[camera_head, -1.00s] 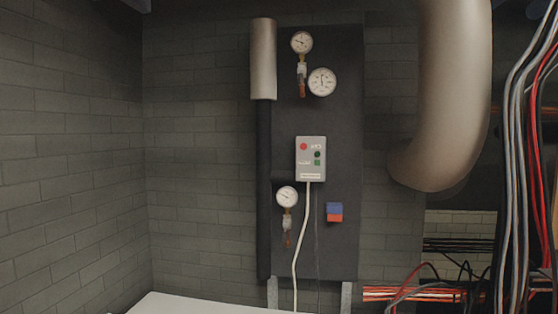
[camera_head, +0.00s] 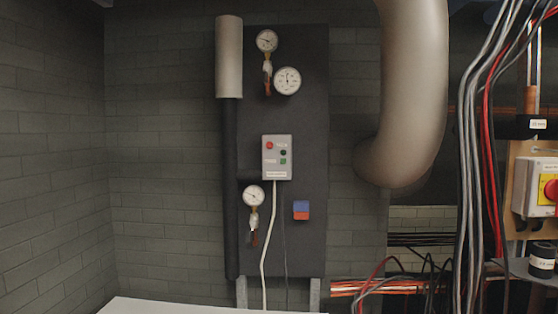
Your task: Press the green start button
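A small grey control box (camera_head: 276,158) is mounted on a dark upright panel (camera_head: 310,130) on the brick wall, near the middle of the view. It has a red button (camera_head: 269,145) at its upper left. On its right side are a dark button (camera_head: 283,153) and, just below, a small green button (camera_head: 283,161). They are too small to tell which is marked start. A white cable (camera_head: 268,235) hangs from the box. Neither of my grippers is in view.
Gauges (camera_head: 287,81) are on the panel above and below the box. A thick pipe (camera_head: 412,100) and hanging cables (camera_head: 475,150) are to the right. A white surface (camera_head: 190,306) lies below.

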